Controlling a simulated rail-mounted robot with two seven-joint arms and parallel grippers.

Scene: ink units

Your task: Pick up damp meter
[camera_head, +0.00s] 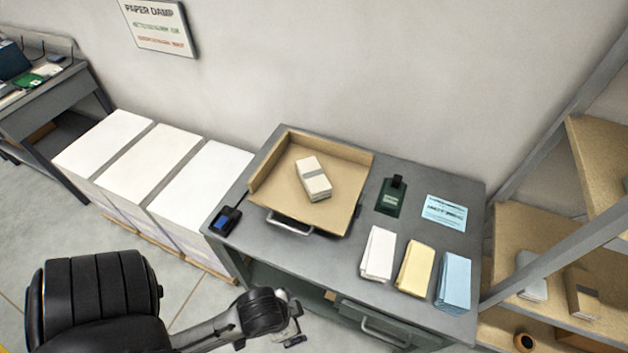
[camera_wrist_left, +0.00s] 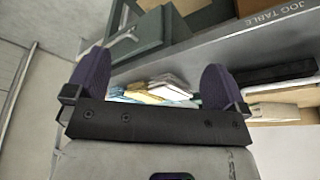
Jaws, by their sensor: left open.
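A small black device with a blue screen, which looks like the damp meter (camera_head: 226,220), lies at the left edge of the grey table (camera_head: 300,247), in front of the tan tray. My left gripper (camera_head: 294,325) is in front of the table, to the right of and nearer than the meter, and apart from it. In the left wrist view my left gripper (camera_wrist_left: 155,72) shows its two dark fingers spread wide with nothing held between them. The meter cannot be made out in that view. My right gripper is in neither view.
A tan tray (camera_head: 355,165) holds a banded paper block (camera_head: 313,180). A dark green object (camera_head: 391,196), a blue card (camera_head: 444,213) and white, yellow and blue paper stacks (camera_head: 414,268) lie to its right. White pallet stacks (camera_head: 150,165) stand left, shelves (camera_head: 545,240) right.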

